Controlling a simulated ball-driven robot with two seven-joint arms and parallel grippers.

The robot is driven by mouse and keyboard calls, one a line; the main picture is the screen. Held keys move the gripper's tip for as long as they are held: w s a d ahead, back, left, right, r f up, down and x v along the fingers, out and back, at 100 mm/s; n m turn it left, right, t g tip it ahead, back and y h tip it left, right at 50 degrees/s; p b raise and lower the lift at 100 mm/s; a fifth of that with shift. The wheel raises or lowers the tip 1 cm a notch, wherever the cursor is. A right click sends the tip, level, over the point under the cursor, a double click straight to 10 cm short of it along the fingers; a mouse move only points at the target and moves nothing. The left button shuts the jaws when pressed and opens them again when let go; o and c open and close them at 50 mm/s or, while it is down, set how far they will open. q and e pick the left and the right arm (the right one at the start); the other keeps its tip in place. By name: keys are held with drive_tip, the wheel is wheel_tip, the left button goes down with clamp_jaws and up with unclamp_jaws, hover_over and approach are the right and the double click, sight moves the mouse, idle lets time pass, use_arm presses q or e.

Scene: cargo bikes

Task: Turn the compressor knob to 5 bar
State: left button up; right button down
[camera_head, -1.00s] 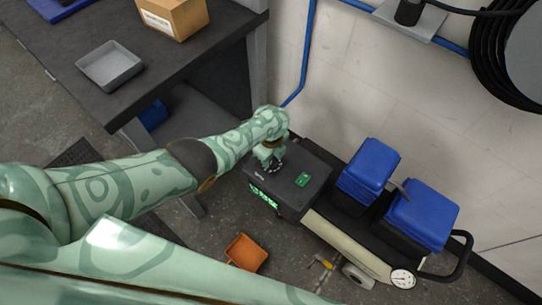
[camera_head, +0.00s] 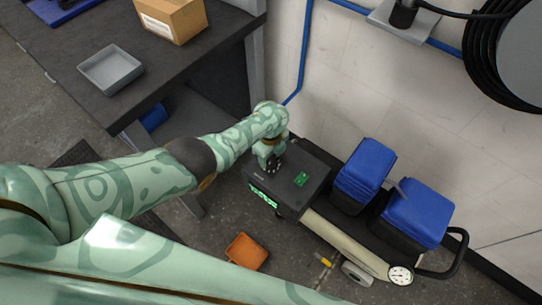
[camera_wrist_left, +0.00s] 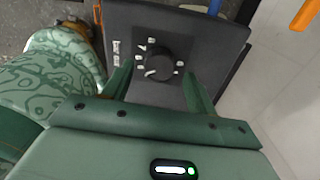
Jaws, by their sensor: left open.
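The compressor (camera_head: 312,193) is a dark grey box with a green lit display (camera_head: 263,194) on its front side, standing on the floor by the wall. Its black round knob (camera_wrist_left: 159,63) shows in the left wrist view, with white number marks around it; its exact setting is too small to read. My left gripper (camera_head: 272,164) is over the knob corner of the compressor, pointing down. In the wrist view its open fingers (camera_wrist_left: 158,82) stand at either side of the knob's near side, with visible gaps. My right gripper is not in view.
Blue-lidded bins (camera_head: 362,167) and a round white gauge (camera_head: 400,275) are right of the compressor. An orange tray (camera_head: 246,252) lies on the floor. A dark table (camera_head: 165,68) with a grey tray (camera_head: 110,67) and cardboard box (camera_head: 172,19) is at upper left. The wall rises behind.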

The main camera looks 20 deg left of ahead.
sight(272, 160)
use_arm(q)
wheel_tip(272, 160, up, 14)
drive_tip(key=p, duration=0.8)
drive_tip(key=shift+r+p, duration=0.2)
drive_tip(key=shift+p, duration=0.2)
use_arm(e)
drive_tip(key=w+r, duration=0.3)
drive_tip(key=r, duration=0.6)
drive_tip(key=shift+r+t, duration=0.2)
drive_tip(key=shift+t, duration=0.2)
use_arm(q)
drive_tip(key=shift+d, duration=0.1)
